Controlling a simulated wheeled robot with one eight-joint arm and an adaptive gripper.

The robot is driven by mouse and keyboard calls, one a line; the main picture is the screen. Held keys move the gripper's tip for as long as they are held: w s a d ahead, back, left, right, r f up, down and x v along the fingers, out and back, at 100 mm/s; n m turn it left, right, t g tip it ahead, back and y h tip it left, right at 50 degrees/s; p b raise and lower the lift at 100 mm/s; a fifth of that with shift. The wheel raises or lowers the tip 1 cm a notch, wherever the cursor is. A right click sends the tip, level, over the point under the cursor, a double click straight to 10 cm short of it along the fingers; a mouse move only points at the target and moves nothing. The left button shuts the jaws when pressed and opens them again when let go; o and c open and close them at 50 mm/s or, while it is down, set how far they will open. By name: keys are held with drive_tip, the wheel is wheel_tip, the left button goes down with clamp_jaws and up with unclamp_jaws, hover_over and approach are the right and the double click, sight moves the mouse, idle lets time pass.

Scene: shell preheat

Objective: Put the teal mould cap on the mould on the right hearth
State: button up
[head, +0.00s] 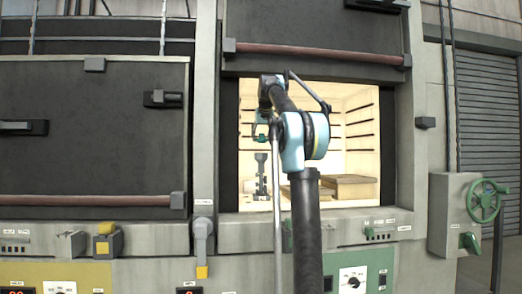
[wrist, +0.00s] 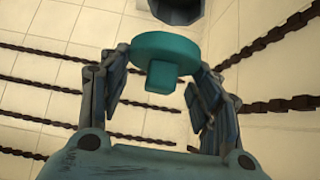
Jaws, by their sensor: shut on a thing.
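The teal mould cap (wrist: 166,48) shows in the wrist view as a round disc with a square knob facing my camera. My gripper (wrist: 164,72) is shut on the cap, its fingers on either side. In the head view my gripper (head: 261,128) is inside the open, lit right hearth (head: 362,110), near its left side and raised above the floor. The cap cannot be made out clearly there. A dark grey round thing (wrist: 177,8) lies beyond the cap in the wrist view, cut by the top edge; it may be the mould. A grey upright shape (head: 246,188) stands low in the hearth, partly hidden.
Tan slabs or blocks (head: 350,186) lie on the hearth floor at right. Dark ribbed bars (wrist: 45,115) run along the pale walls. The right hearth's door (head: 320,25) is raised above the opening. The left hearth's door (head: 85,130) is closed. A green handwheel (head: 488,201) is at right.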

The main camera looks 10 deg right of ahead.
sight(262, 141)
drive_tip(key=shift+f, duration=2.5)
drive_tip(key=shift+w+a+f, duration=0.2)
drive_tip(key=shift+f, duration=0.1)
drive_tip(key=o, duration=1.2)
drive_tip(key=shift+c, duration=0.2)
drive_tip(key=v, duration=1.2)
drive_tip(key=shift+d, duration=0.1)
